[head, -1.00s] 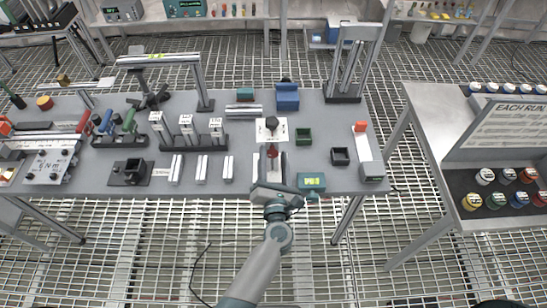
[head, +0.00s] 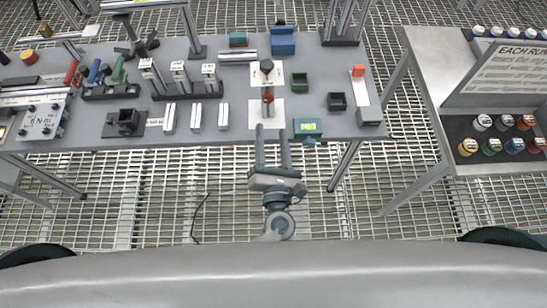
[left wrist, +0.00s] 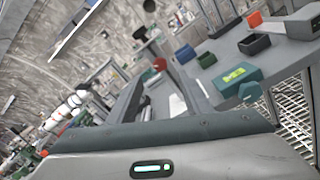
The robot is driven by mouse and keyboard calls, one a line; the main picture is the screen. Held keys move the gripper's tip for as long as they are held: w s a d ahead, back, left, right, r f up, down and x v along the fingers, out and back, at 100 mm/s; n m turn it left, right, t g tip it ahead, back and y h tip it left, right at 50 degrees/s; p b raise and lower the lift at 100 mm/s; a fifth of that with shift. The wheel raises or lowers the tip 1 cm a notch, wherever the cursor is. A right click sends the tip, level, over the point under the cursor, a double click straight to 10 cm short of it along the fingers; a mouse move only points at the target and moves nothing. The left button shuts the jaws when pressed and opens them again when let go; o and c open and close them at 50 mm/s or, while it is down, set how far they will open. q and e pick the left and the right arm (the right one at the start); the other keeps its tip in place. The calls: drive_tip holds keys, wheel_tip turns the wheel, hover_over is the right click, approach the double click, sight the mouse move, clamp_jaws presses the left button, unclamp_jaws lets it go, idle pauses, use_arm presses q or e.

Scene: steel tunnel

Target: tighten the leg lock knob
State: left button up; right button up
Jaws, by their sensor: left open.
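I cannot tell for sure which part is the leg lock knob. A red knob (head: 267,97) stands over a white plate near the table's front edge, and a black knob (head: 267,66) stands behind it on another white plate. Both also show in the left wrist view, the red one (left wrist: 160,64) between the fingers and the black one (left wrist: 140,32) beyond. My left gripper (head: 271,130) is open and empty, its fingers pointing at the red knob from the table's front edge, apart from it. The left wrist view shows the open fingers (left wrist: 160,92) too. My right gripper is not in view.
A teal block (head: 308,126) with a yellow-green label stands just right of my fingers. Green (head: 300,82) and black (head: 337,101) open boxes stand right of the knobs. Silver bars (head: 196,117) stand left.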

use_arm(q)
drive_tip(key=s+b, duration=0.1)
drive_tip(key=s, duration=0.5)
drive_tip(key=shift+s, duration=0.25)
drive_tip(key=shift+d, duration=0.15)
